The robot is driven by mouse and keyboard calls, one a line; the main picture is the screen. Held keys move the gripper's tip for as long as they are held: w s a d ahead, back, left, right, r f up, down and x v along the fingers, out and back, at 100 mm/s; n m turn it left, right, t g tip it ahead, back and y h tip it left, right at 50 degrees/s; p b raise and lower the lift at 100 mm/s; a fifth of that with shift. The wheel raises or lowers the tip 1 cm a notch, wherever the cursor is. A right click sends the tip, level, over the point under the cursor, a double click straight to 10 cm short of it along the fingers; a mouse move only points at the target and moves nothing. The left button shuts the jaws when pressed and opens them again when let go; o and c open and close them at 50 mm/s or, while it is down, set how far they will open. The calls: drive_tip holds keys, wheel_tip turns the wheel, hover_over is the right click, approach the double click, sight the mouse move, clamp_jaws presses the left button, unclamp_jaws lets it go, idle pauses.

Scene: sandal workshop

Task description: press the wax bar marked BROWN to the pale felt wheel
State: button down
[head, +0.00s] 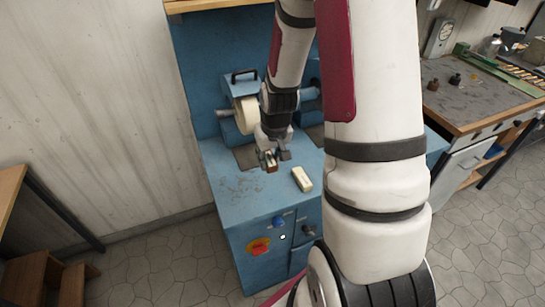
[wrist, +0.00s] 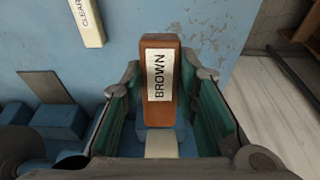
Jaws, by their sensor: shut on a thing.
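My gripper (head: 272,156) is shut on the brown wax bar (wrist: 158,106). The bar's white label reads BROWN in the wrist view, and its end sticks out past the fingers. In the head view only a small brown part of the bar (head: 271,167) shows between the fingers. The gripper (wrist: 167,82) holds it above the blue bench top, in front of and a little right of the pale felt wheel (head: 246,115). The wheel is mounted upright on the blue machine, and my wrist stands close to its right side. Bar and wheel look apart.
A cream bar (head: 302,179), marked CLEAR in the wrist view (wrist: 88,20), lies on the blue bench (head: 232,190) to the right of my gripper. A blue housing with a black handle (head: 243,74) stands behind the wheel. The bench's front left is clear.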

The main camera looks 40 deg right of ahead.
drive_tip(key=w, duration=0.1)
drive_tip(key=w+b, duration=0.1)
drive_tip(key=w+d, duration=0.1)
drive_tip(key=w, duration=0.1)
drive_tip(key=shift+r+b, duration=0.3)
drive_tip(key=shift+r, duration=0.05)
drive_tip(key=shift+w+d+r, duration=0.1)
drive_tip(key=shift+w+r, duration=0.15)
drive_tip(key=shift+w, duration=0.3)
drive_tip(key=shift+w+d+r, duration=0.2)
drive_tip(key=shift+w, duration=0.4)
idle(1.2)
idle(1.2)
drive_tip(key=shift+s+a+f+p, duration=0.3)
drive_tip(key=shift+s+p, duration=0.2)
drive_tip(key=shift+s, duration=0.6)
drive_tip(key=shift+s+a+f+p, duration=0.35)
drive_tip(key=shift+s+p, duration=0.2)
drive_tip(key=shift+s, duration=0.6)
drive_tip(key=shift+s+a+f+p, duration=0.3)
drive_tip(key=shift+s+p, duration=0.2)
drive_tip(key=shift+s, duration=0.6)
drive_tip(key=shift+w, duration=0.1)
drive_tip(key=w+a+n+b, duration=0.2)
drive_tip(key=w+a+n, duration=0.1)
drive_tip(key=w+a, duration=1.2)
drive_tip(key=shift+w+a+r+y, duration=0.2)
drive_tip(key=shift+w+a+y, duration=0.15)
drive_tip(key=shift+a, duration=0.25)
